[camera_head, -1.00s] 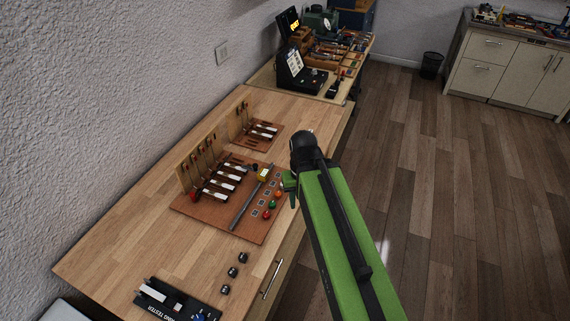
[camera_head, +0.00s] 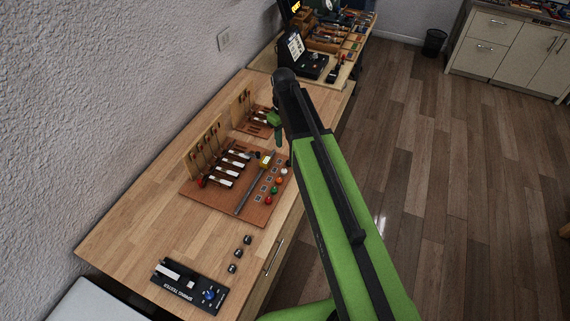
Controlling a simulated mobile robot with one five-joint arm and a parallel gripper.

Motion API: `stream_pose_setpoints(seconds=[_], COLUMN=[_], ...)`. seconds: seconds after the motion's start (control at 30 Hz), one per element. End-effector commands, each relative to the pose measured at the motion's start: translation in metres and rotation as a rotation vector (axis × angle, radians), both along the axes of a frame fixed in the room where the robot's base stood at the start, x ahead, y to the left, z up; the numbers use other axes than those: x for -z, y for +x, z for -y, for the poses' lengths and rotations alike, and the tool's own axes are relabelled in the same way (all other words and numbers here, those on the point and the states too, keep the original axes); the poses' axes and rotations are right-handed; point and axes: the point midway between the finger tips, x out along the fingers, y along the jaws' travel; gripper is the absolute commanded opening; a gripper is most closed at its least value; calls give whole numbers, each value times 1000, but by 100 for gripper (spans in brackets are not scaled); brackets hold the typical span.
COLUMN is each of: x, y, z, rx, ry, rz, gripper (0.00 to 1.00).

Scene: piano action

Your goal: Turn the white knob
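A small white knob (camera_head: 284,170) is at the far right end of a row of knobs on the brown board (camera_head: 215,205). Below it in the row are an orange knob (camera_head: 279,180), a green knob (camera_head: 274,190) and a red knob (camera_head: 268,199). My gripper (camera_head: 278,138) hangs from my green and black arm, pointing down, beyond the white knob and apart from it in the picture. Its fingers are small and partly merged with the dark wrist, so whether they are open does not show.
The board also carries a grey bar (camera_head: 252,188) and several upright hammer pieces. A smaller board stands behind. A black spring tester (camera_head: 190,287) with a blue knob and several small black blocks (camera_head: 237,254) are nearer. Bare wood lies left of the boards.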

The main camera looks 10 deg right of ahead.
Motion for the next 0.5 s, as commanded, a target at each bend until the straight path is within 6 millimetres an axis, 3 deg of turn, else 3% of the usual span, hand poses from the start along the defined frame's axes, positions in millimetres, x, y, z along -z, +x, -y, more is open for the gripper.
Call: stream_pose_setpoints(seconds=[0.27, 0.5], x=[34, 84], y=[-1, -1], z=[1, 1], rx=[4, 5], ry=[0, 0], rz=[0, 0], gripper=[32, 32])
